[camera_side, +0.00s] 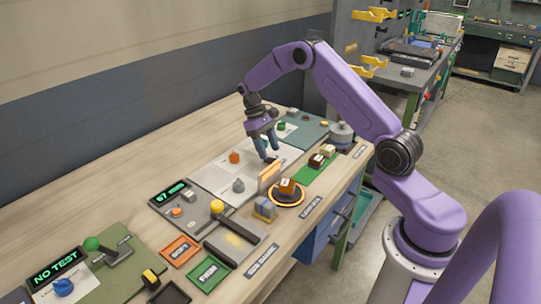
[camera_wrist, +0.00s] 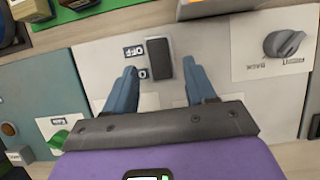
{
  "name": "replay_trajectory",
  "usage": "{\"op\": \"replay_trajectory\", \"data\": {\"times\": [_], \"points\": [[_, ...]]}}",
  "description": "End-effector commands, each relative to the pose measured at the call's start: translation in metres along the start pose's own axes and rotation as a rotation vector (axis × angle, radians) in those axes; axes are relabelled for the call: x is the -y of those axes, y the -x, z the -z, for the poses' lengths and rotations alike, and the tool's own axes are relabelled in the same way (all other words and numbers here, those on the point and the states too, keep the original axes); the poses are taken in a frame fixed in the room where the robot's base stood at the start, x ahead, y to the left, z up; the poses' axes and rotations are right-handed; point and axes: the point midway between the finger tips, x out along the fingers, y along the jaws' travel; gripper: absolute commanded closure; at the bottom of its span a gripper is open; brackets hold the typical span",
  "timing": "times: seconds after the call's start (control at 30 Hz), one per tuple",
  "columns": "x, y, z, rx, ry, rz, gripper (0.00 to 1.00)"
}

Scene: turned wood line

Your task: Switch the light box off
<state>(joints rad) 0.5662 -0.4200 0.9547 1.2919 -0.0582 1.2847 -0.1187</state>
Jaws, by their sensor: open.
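A dark rocker switch (camera_wrist: 159,59) sits on a pale grey panel (camera_wrist: 95,60), which I take to be the light box. An upside-down OFF label (camera_wrist: 133,52) is beside the switch, and a second label is partly hidden by a finger. My gripper (camera_wrist: 160,72) is open, with its blue fingers on either side of the switch and nothing held. In the side view my gripper (camera_side: 268,150) points down over the pale panel (camera_side: 212,180). I cannot tell whether the fingers touch it. Which way the switch is tipped is unclear.
A grey knob (camera_wrist: 284,42) is on the panel, right in the wrist view. An orange knob (camera_side: 234,157) and a green knob (camera_side: 281,126) stand near my gripper. Wooden blocks (camera_side: 287,187) and a green mat (camera_side: 318,168) lie towards the front edge.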

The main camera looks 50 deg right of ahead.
Motion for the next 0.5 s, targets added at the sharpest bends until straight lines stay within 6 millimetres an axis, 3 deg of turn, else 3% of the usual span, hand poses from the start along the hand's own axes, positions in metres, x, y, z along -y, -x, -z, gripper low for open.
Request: {"op": "replay_trajectory", "data": {"times": [0.2, 0.5], "points": [[0.000, -0.025, 0.000, 0.001, 0.001, 0.000, 0.45], [0.000, -0.031, 0.000, -0.001, 0.000, 0.000, 0.45]]}}
